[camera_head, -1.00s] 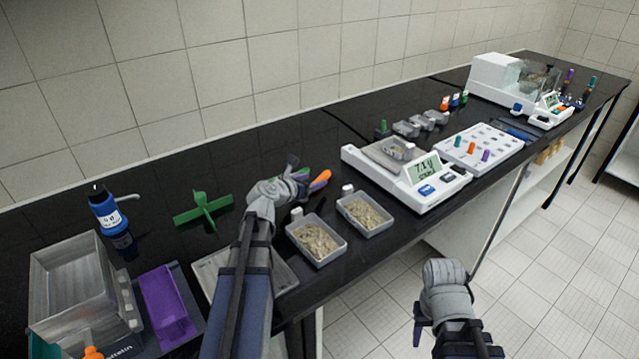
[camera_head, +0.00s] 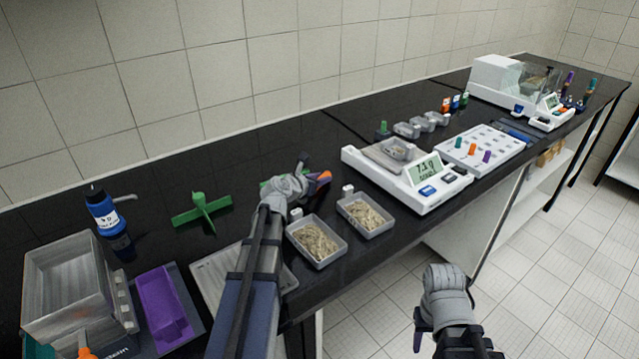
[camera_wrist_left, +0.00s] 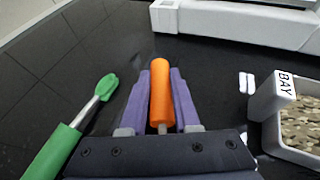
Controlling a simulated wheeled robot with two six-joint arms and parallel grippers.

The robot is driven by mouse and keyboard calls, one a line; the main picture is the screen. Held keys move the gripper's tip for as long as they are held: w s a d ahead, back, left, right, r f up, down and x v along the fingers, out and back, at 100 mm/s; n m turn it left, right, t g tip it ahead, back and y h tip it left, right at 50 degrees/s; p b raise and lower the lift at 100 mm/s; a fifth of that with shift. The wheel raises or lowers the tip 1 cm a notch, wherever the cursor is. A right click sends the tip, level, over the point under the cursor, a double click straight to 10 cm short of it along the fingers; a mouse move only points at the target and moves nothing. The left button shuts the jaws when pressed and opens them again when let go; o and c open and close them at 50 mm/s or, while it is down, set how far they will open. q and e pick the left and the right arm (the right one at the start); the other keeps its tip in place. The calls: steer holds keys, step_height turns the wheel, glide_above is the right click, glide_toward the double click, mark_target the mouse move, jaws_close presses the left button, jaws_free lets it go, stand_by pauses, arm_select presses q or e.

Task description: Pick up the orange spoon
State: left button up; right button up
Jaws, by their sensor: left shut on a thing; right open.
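The orange spoon (camera_wrist_left: 161,92) lies between the two purple fingers of my left gripper (camera_wrist_left: 160,95), which is shut on its orange part in the left wrist view. In the head view only a bit of the spoon's orange (camera_head: 324,177) shows past the left gripper (camera_head: 318,180), close over the black bench; I cannot tell whether it touches the bench. The rest of the spoon is hidden by the gripper. My right gripper (camera_head: 420,335) is open and empty, low in front of the bench.
A green spoon (camera_wrist_left: 80,120) lies just left of my left gripper. Two grey trays of grainy material, one the tray marked BAY (camera_wrist_left: 283,100), sit to its right. A white scale (camera_head: 440,195) stands further right. A green cross-shaped stand (camera_head: 202,208) is at left.

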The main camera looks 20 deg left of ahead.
arm_select(q)
jaws_close()
arm_select(e)
steer(key=shift+r, duration=0.1)
